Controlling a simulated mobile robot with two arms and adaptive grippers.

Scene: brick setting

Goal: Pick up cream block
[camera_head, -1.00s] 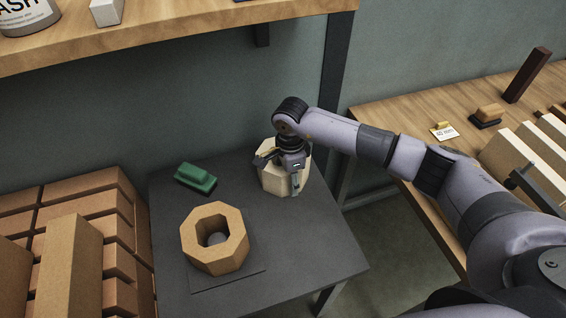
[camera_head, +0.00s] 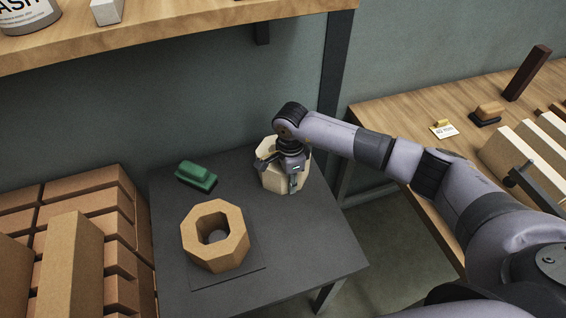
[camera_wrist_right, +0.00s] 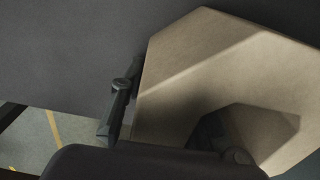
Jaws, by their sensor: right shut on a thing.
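The cream block (camera_head: 270,181) is a pale, many-sided block at the back right of the dark table. My right gripper (camera_head: 283,175) comes down over it from above, with its fingers around its sides, and is shut on it. In the right wrist view the cream block (camera_wrist_right: 215,65) fills the right half, with one finger (camera_wrist_right: 122,100) against its left side. The gripper hides part of its top. I cannot tell whether the block is clear of the table. My left gripper is not in view.
A tan octagonal block with a hole (camera_head: 232,255) stands on a dark square at the table's front. A green object (camera_head: 196,177) lies at the back left. Bricks (camera_head: 75,260) are stacked left. A wooden shelf (camera_head: 200,28) overhangs behind; a wooden bench (camera_head: 465,110) stands right.

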